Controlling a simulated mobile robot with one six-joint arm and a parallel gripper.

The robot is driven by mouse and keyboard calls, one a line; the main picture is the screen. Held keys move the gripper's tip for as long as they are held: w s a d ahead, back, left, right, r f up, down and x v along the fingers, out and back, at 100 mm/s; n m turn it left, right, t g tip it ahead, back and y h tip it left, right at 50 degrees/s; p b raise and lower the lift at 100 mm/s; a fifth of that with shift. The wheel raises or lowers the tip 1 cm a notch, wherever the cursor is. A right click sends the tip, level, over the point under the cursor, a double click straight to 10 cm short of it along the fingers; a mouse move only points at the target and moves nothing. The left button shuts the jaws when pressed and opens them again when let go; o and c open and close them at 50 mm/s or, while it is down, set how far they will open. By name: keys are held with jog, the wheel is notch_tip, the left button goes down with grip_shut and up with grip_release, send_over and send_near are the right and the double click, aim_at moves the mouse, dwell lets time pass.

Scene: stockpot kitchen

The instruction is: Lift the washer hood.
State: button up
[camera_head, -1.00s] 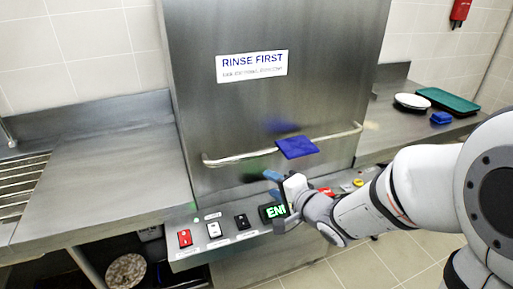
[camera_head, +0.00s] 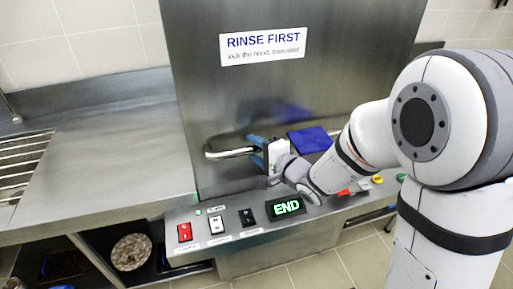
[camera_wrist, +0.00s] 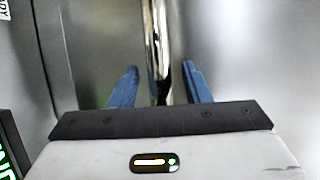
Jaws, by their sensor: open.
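The washer hood (camera_head: 215,105) is a tall steel panel with a "RINSE FIRST" sign, and it stands down behind the control strip. Its bar handle (camera_head: 228,153) runs across the lower front; my arm hides its right part. In the wrist view the shiny handle (camera_wrist: 156,40) passes between the two fingers of my gripper (camera_wrist: 160,72), with gaps showing on both sides.
The control strip below has a red switch (camera_head: 184,232), a white switch (camera_head: 216,225), a black switch (camera_head: 246,217) and a green "END" display (camera_head: 286,207). A steel counter (camera_head: 100,150) lies left, with a rack (camera_head: 20,160) at its end. A patterned round item (camera_head: 131,252) sits below.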

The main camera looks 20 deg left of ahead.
jog(key=shift+w+a+f, duration=0.1)
jog(key=shift+w+a, duration=0.1)
jog(key=shift+a, duration=0.1)
jog(key=shift+c, duration=0.4)
grip_shut()
